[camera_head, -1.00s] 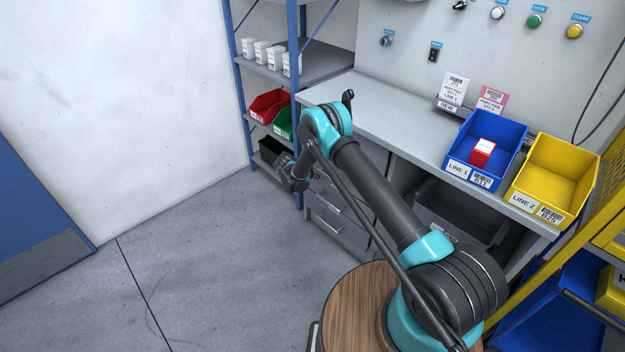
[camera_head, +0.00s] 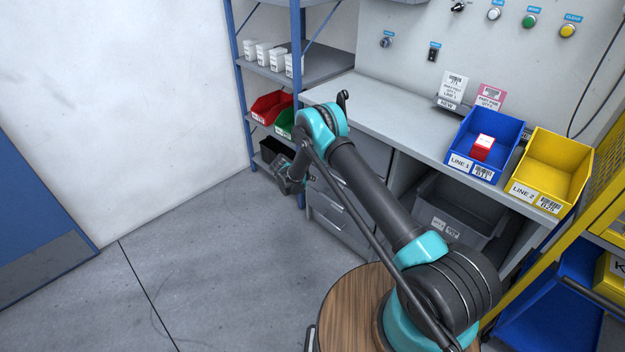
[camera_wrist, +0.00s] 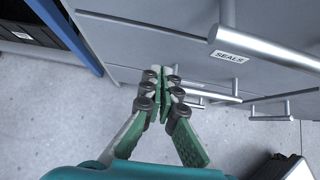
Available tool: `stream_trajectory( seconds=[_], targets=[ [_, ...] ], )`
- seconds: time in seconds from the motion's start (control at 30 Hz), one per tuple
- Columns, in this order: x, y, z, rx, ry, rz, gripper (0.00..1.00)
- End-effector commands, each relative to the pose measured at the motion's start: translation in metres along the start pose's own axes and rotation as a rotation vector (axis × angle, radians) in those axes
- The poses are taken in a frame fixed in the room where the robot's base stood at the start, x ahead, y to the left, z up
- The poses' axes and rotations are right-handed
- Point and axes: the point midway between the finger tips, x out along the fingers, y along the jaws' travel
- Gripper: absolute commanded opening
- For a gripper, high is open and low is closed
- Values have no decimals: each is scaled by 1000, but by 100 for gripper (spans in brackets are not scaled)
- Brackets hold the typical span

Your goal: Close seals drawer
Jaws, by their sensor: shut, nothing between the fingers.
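The seals drawer (camera_wrist: 170,38) fills the upper part of the wrist view as a grey front with a SEALS label (camera_wrist: 229,57) and a metal bar handle (camera_wrist: 262,46). My gripper (camera_wrist: 172,70) is shut and empty, with its green fingers together in front of the drawer's lower part, left of the label and handle. I cannot tell whether the tips touch the front, or how far the drawer stands out. In the head view my gripper (camera_head: 287,182) is beside the grey drawer unit under the bench, and my arm hides part of that unit.
Lower drawer handles (camera_wrist: 285,108) stick out in the wrist view. A blue-posted shelf (camera_head: 299,110) with red and green bins stands left of the bench. The bench top (camera_head: 375,108) carries a blue bin (camera_head: 490,130) and a yellow bin (camera_head: 555,170). Floor at left is clear.

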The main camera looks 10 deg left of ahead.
Motion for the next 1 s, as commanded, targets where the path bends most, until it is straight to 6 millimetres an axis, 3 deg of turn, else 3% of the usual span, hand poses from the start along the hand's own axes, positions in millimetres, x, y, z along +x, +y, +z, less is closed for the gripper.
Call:
stream_trajectory(
  seconds=[0.6, 1.0],
  targets=[
    [-83, 0, -1, 0, 1, 0, 0],
    [-92, 0, -1, 0, 1, -1, 0]
  ],
)
